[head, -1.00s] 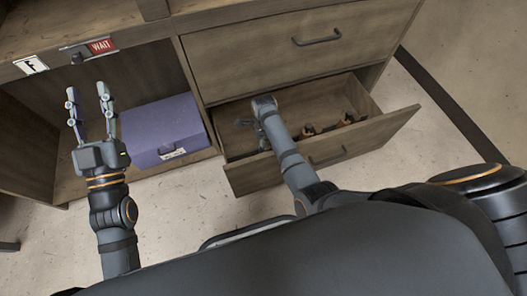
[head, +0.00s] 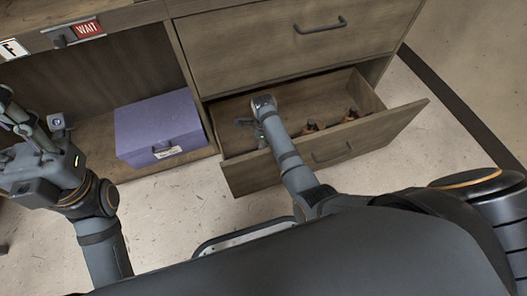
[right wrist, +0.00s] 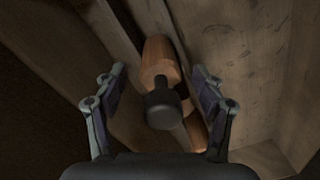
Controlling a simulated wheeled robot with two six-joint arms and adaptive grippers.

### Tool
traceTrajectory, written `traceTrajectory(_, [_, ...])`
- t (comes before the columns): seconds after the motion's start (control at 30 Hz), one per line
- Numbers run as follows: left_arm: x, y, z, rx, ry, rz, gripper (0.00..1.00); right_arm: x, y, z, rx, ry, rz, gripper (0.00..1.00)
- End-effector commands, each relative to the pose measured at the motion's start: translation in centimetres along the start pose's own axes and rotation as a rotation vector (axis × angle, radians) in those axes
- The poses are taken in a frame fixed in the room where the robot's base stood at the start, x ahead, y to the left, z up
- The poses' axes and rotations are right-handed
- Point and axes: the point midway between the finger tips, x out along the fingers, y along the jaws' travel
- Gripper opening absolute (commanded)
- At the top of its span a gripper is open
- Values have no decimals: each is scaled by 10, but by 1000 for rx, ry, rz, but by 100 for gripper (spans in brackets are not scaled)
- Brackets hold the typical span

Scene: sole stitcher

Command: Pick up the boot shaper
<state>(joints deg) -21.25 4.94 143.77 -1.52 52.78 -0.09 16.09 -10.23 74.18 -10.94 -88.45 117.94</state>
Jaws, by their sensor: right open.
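An orange-brown wooden piece with a black knob (right wrist: 160,55), which looks like the boot shaper, lies in the open drawer (head: 390,124). In the head view two brown pieces with dark ends show in the drawer, one nearer my right arm (head: 310,127) and one farther right (head: 350,115). My right gripper (right wrist: 155,78) is open inside the drawer, its fingers on either side of the wooden piece, with no clear contact. My left gripper (head: 32,110) is open and empty at the far left.
A purple box (head: 150,120) with a label sits in the open cabinet bay left of the drawer. A closed drawer (head: 290,50) with a handle is above. The drawer's walls stand close around my right gripper. A red WAIT sign (head: 88,29) is at upper left.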

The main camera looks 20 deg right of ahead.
Motion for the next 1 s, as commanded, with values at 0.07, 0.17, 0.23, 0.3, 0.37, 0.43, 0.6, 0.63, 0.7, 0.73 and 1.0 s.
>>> traceTrajectory(0.07, [-1,0,-2,2,11,1,40,1,0,0,0,-1,-1,70])
traceTrajectory(0.17, [0,0,-2,2,10,1,40,0,0,0,0,-1,-1,70])
traceTrajectory(0.23, [0,0,-2,2,9,0,40,0,0,0,0,-1,-1,70])
traceTrajectory(0.3, [0,0,-2,1,9,0,40,0,0,0,0,-1,-1,60])
traceTrajectory(0.37, [0,0,-2,1,8,0,40,0,0,0,0,-1,-1,52])
traceTrajectory(0.43, [0,0,-2,1,8,0,40,0,0,0,0,-1,-1,43])
traceTrajectory(0.6, [0,0,-2,1,8,0,40,0,0,0,0,-1,-1,20])
traceTrajectory(0.63, [0,0,-2,1,8,0,40,0,0,0,0,-1,-1,16])
traceTrajectory(0.7, [0,0,-2,2,8,0,40,0,0,0,0,-1,-1,6])
traceTrajectory(0.73, [0,0,-2,2,8,0,40,0,0,0,0,-1,-1,2])
traceTrajectory(1.0, [0,0,-2,2,8,0,40,0,0,0,0,-1,-2,0])
